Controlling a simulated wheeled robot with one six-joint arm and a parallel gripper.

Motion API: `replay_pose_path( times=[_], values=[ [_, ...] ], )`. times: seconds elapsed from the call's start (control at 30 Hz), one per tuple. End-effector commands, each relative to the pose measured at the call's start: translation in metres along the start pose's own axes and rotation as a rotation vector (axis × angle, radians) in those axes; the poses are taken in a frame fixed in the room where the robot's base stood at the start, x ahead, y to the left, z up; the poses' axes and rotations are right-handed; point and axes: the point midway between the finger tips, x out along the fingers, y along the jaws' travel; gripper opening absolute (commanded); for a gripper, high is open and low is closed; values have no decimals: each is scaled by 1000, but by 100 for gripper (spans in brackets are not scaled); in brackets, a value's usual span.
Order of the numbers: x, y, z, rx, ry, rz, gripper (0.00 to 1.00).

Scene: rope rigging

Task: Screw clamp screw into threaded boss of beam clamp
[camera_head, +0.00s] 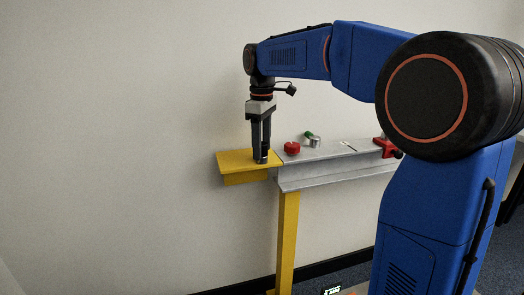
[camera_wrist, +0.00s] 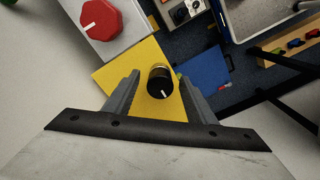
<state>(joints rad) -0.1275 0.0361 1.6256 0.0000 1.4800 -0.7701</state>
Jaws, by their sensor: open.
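My gripper (camera_head: 261,158) points straight down over the yellow plate (camera_head: 232,160) at the left end of the beam. In the wrist view its two fingers (camera_wrist: 160,98) stand apart, either side of a round black-topped piece (camera_wrist: 160,84) with a white line on top and a brass-coloured side. I cannot tell whether this piece is the clamp screw, or whether the fingers touch it. A red clamp-like part (camera_head: 386,146) sits on the beam further right, perhaps the beam clamp; its threaded boss cannot be made out.
A red knob (camera_head: 291,148) stands on the grey beam (camera_head: 330,152), close right of my gripper. A silver piece with a green end (camera_head: 314,141) lies behind it. A wall runs behind the beam. The wrist view shows a blue mat (camera_wrist: 205,80) and a wooden rack (camera_wrist: 290,52) below.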

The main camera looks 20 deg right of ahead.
Motion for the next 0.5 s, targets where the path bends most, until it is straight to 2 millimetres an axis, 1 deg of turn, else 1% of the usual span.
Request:
replay_pose_path(
  times=[0.07, 0.1, 0.27, 0.3, 0.5],
  values=[
    [0, 0, 0, 0, 0, 0, 51],
    [0, 0, 0, 0, 0, 0, 46],
    [0, 0, 0, 0, 0, 0, 8],
    [0, 0, 0, 0, 0, 0, 6],
    [-1, 0, 0, 0, 0, 0, 6]
  ],
)
